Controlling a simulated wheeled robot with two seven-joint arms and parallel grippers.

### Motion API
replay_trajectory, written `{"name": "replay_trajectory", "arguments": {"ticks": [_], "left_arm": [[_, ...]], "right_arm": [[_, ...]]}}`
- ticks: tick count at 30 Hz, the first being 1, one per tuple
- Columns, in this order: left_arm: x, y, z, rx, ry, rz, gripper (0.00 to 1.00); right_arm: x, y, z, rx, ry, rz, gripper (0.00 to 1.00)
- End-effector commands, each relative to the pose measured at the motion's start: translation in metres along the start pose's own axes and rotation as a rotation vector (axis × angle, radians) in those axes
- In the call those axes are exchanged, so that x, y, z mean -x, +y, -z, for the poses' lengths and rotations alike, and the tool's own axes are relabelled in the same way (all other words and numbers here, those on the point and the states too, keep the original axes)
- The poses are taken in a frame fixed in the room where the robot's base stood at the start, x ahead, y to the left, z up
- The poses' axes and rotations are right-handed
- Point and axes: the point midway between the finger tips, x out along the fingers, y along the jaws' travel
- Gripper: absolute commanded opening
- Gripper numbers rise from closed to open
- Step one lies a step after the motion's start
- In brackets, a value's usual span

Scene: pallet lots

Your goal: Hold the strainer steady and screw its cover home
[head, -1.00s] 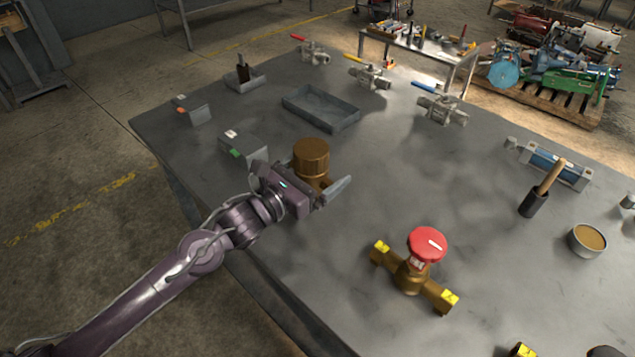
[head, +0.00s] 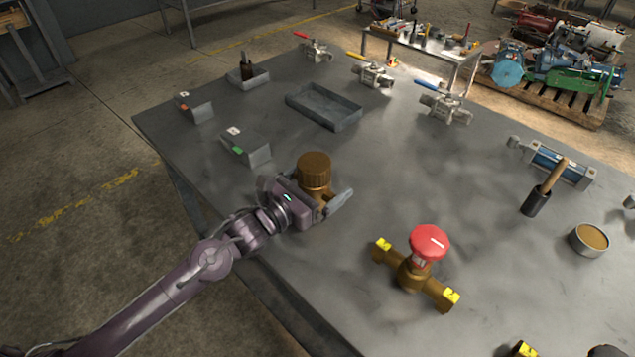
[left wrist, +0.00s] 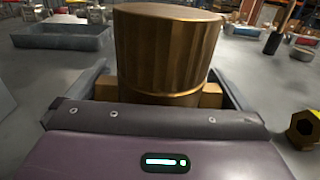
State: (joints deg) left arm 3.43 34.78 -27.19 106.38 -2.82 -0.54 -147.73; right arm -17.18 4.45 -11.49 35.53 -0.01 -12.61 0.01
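The brass strainer (head: 322,194) is between the fingers of my left gripper (head: 325,206), near the table's left front edge. Its round ribbed cover (head: 314,170) sits on top and looks upright. In the left wrist view the cover (left wrist: 168,50) fills the top middle, with parts of the strainer body (left wrist: 211,95) showing below it. My left gripper's fingers lie on both sides of the body and appear closed on it. I cannot tell how far the cover is screwed down. The body's lower part is hidden by the gripper. My right gripper is not in view.
A brass valve with a red handwheel (head: 429,242) stands to the right of the strainer. A grey box with a green mark (head: 245,147) and a shallow tray (head: 323,107) lie behind. A mallet (head: 543,190) and a round tin (head: 589,240) are at the right. The table's middle is clear.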

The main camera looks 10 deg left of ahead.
Motion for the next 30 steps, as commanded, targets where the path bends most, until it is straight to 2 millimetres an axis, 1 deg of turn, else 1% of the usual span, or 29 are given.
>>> {"name": "replay_trajectory", "arguments": {"ticks": [3, 5, 8, 12, 18, 21, 24, 30], "left_arm": [[0.0, 0.0, -0.006, 0.001, 0.0, 0.0, 1.0], [0.008, 0.0, -0.001, -0.001, 0.003, 0.0, 1.0], [0.026, 0.0, 0.001, -0.002, 0.006, 0.001, 1.0], [0.059, -0.001, 0.001, -0.003, 0.007, 0.002, 1.0], [0.095, -0.001, 0.0, 0.0, 0.006, 0.003, 1.0], [0.107, 0.0, -0.001, 0.0, 0.004, 0.0, 1.0], [0.114, 0.0, -0.001, 0.001, 0.003, 0.0, 1.0], [0.12, 0.0, -0.003, 0.001, 0.0, 0.001, 1.0]], "right_arm": [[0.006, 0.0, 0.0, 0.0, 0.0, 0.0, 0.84], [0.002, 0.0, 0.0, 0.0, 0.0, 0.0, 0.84], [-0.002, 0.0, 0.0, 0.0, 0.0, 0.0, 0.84], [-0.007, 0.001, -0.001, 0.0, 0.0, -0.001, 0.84], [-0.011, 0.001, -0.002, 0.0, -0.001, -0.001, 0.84], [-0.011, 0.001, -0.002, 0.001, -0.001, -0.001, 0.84], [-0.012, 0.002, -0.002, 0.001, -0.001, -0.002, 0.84], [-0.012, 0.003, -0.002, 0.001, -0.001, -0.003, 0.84]]}}
